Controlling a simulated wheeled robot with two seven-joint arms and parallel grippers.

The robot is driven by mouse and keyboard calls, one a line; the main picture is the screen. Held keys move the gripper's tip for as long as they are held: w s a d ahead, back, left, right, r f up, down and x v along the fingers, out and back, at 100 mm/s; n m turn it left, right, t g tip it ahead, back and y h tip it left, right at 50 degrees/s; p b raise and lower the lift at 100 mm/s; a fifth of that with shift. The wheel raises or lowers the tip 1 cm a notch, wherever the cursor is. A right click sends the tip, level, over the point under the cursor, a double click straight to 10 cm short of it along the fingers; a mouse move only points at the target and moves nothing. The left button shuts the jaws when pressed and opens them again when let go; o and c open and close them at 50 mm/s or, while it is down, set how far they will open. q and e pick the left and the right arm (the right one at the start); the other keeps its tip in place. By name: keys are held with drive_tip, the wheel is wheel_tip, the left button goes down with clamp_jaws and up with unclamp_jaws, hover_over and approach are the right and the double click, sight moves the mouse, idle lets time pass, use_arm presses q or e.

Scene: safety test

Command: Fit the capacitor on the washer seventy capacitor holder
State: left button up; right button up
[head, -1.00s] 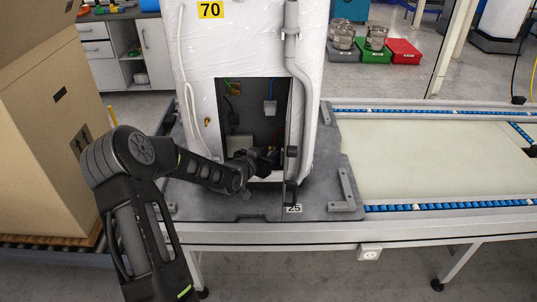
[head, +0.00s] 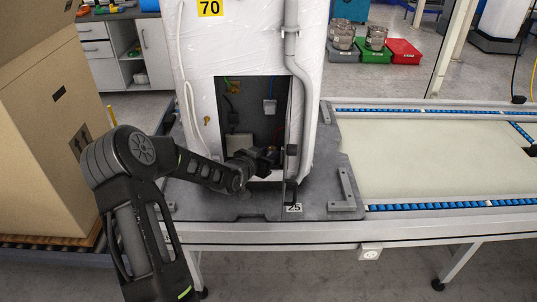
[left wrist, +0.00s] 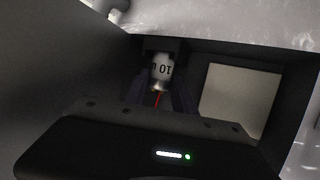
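The washer (head: 240,50) with the yellow 70 label (head: 210,8) stands on a grey plate. Its front has a rectangular opening (head: 247,100). My left gripper (head: 272,157) reaches into the lower part of this opening. In the left wrist view the capacitor (left wrist: 162,70), a white cylinder with upside-down dark "10" marking, is between the dark fingers of my left gripper (left wrist: 162,82). A red wire shows below its near end. A black bracket-like part (left wrist: 165,46), perhaps the holder, is at its far end. Whether the fingers touch the capacitor is too dark to tell. My right gripper is out of view.
A grey pipe (head: 291,70) runs down the washer's front, right of the opening. The grey plate (head: 325,190) has raised brackets. The conveyor (head: 435,160) to the right is clear. A large cardboard box (head: 45,150) stands at the left.

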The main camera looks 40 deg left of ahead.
use_arm(q)
drive_tip(key=o, duration=0.6)
drive_tip(key=shift+c, duration=0.2)
drive_tip(key=v, duration=0.7)
drive_tip(key=shift+s, duration=0.4)
drive_tip(key=shift+r, duration=0.15)
